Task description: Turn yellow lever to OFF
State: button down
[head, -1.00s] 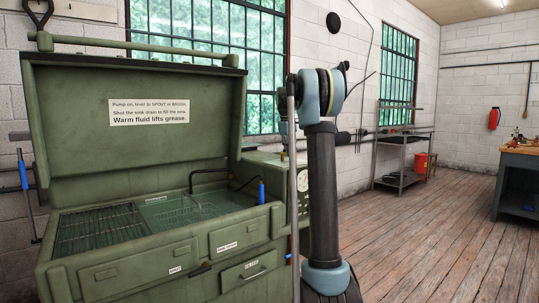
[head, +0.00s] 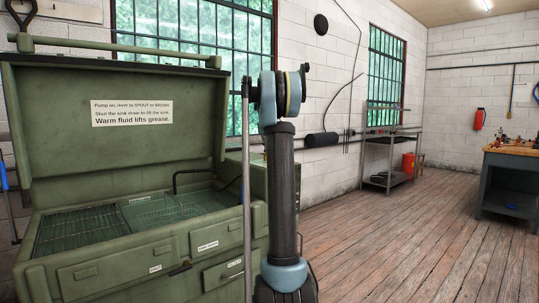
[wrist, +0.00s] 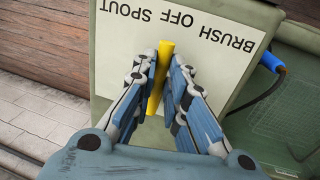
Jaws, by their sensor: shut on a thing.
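The yellow lever (wrist: 165,60) shows in the wrist view, standing between the two blue-padded fingers of my gripper (wrist: 165,75). My gripper is shut on it. The lever's free end points up in the picture, towards the OFF word on the white label plate (wrist: 122,48); I cannot tell whether it lines up exactly. The label reads BRUSH OFF SPOUT, upside down in this view, with SPOUT at left and BRUSH at right. The lever's lower end is partly hidden by the fingers. In the head view the lever and gripper are hidden.
The green parts washer (head: 110,260) stands at left in the head view with its lid raised. In the wrist view a blue-handled brush (wrist: 271,62) with a dark hose is at right. A steel shelf (head: 385,150) and workbench (head: 512,190) stand farther right. The wooden floor between is clear.

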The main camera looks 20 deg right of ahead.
jog(key=c, duration=1.6)
grip_release()
jog(key=shift+w, duration=0.1)
notch_tip(320, 180, up, 12)
jog(key=a, duration=0.2)
jog(key=shift+s+a+f, duration=0.15)
jog(key=shift+s, duration=0.3)
jog(key=shift+s, duration=0.1)
jog(key=s+a+f+m, duration=0.1)
jog(key=s+a+f, duration=0.3)
jog(key=s, duration=0.5)
jog(key=s+a+f+m+t+y, duration=0.1)
jog(key=s+a+f, duration=0.1)
jog(key=s+f, duration=0.5)
jog(key=s+a+f, duration=0.3)
jog(key=s, duration=0.8)
jog(key=s+a+f+m, duration=0.1)
jog(key=s+a+f, duration=0.1)
jog(key=s+f, duration=1)
jog(key=s+a+f+m+y, duration=0.1)
jog(key=s+a+f, duration=0.2)
jog(key=s+f, duration=0.8)
notch_tip(320, 180, down, 5)
jog(key=shift+s+r+m, duration=0.2)
jog(key=shift+s+m, duration=0.1)
jog(key=shift+s, duration=0.1)
